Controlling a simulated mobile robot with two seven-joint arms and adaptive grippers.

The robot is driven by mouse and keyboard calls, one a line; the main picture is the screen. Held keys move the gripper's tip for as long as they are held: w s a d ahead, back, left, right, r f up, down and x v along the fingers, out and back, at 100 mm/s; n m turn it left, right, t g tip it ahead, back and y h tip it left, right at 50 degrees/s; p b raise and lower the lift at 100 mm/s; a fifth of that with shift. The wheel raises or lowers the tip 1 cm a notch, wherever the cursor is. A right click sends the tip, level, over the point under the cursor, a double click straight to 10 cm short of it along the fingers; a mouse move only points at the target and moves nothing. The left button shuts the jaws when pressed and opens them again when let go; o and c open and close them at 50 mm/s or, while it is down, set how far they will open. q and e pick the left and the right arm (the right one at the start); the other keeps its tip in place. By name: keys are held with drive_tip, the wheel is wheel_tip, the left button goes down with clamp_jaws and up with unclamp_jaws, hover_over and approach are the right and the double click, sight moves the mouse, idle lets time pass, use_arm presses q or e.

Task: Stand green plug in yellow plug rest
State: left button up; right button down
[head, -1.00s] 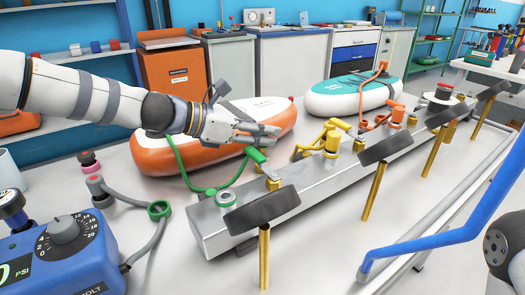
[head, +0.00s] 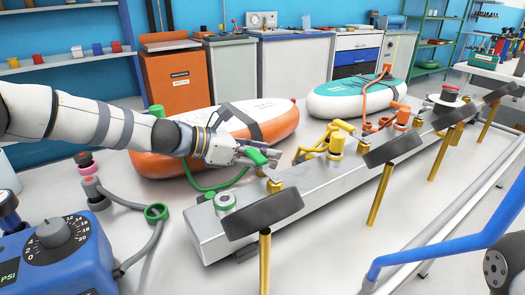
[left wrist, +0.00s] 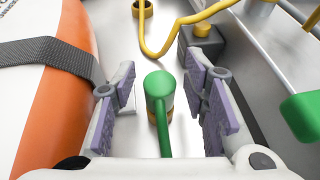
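The green plug (head: 258,157) is near the left end of the metal bar (head: 210,232), with a green hose running back toward the orange-and-white board. My left gripper (head: 252,155) is around it. In the left wrist view the plug (left wrist: 159,88) is between the purple finger pads, with a gap on both sides. A brass part shows below the plug. The yellow plug (head: 336,143) and its yellow hose are farther along the bar. A brass ring (left wrist: 143,9) shows beyond the plug in the wrist view; I cannot tell whether it is the yellow plug rest.
The orange-and-white board (head: 155,166) lies behind the bar, and a teal board (head: 345,97) lies beyond. An orange fitting (head: 401,114) is farther along the bar. A blue pump (head: 60,262) stands front left. Dark-topped brass handles line the bar's front.

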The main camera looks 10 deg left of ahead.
use_arm(q)
drive_tip(key=shift+r, duration=0.35)
drive_tip(key=p+v, duration=0.2)
drive_tip(key=v, duration=1)
use_arm(e)
drive_tip(key=shift+t, duration=0.6)
drive_tip(key=w+r, duration=0.3)
use_arm(q)
drive_tip(key=shift+f, duration=0.1)
use_arm(e)
drive_tip(key=shift+s, duration=0.1)
